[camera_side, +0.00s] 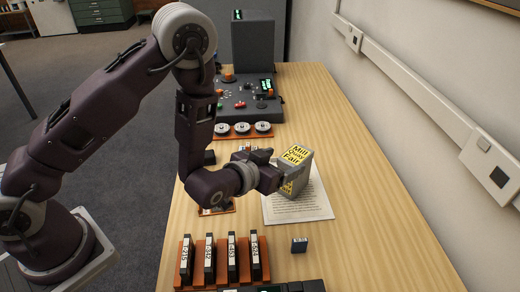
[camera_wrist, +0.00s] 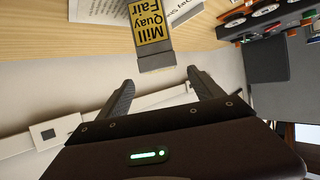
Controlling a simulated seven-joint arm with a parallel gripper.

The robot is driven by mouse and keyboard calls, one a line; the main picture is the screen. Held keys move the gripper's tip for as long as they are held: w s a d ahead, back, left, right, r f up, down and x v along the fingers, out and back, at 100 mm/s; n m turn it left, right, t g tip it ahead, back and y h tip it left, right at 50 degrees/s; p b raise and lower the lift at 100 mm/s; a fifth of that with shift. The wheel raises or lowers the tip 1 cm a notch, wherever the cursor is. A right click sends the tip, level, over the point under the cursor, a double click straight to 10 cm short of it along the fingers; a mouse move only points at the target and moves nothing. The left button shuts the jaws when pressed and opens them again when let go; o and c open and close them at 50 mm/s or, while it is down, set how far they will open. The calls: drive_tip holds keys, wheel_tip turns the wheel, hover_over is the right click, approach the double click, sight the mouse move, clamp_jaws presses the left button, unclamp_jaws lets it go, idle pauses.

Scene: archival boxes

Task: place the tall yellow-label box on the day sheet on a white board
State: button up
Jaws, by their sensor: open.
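The grey box with yellow "Mill Quay Fair" labels (camera_side: 297,160) stands over the day sheet (camera_side: 312,207), a white printed page lying flat on the wooden table. In the wrist view the box (camera_wrist: 152,38) is just beyond my fingertips, centred between them, with sheet print (camera_wrist: 181,9) showing at its side. My gripper (camera_side: 272,172) is open beside the box's left side; its spread fingers (camera_wrist: 160,80) show a gap to the box in the wrist view. The box's underside is hidden, so its contact with the sheet is not clear.
An orange rack (camera_side: 220,277) of several black labelled boxes stands at the front, with a small dark box (camera_side: 299,245) to its right. A tray of reels (camera_side: 242,131) and a dark console (camera_side: 250,98) are behind. Table right of the sheet is clear, up to the wall.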

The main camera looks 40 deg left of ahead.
drive_tip(key=s+a+r+g+h, duration=0.1)
drive_tip(key=s+a+r+g, duration=0.15)
drive_tip(key=r, duration=0.55)
drive_tip(key=s+a+r+g, duration=0.1)
drive_tip(key=s+r, duration=0.3)
drive_tip(key=r, duration=0.3)
drive_tip(key=s+a+r+g, duration=0.2)
drive_tip(key=s+a, duration=0.1)
drive_tip(key=s, duration=0.9)
drive_tip(key=s+a+r+g+y, duration=0.1)
drive_tip(key=s+a+r+g, duration=0.1)
drive_tip(key=s, duration=1)
drive_tip(key=shift+s+a+r, duration=0.3)
drive_tip(key=shift+a+r, duration=0.2)
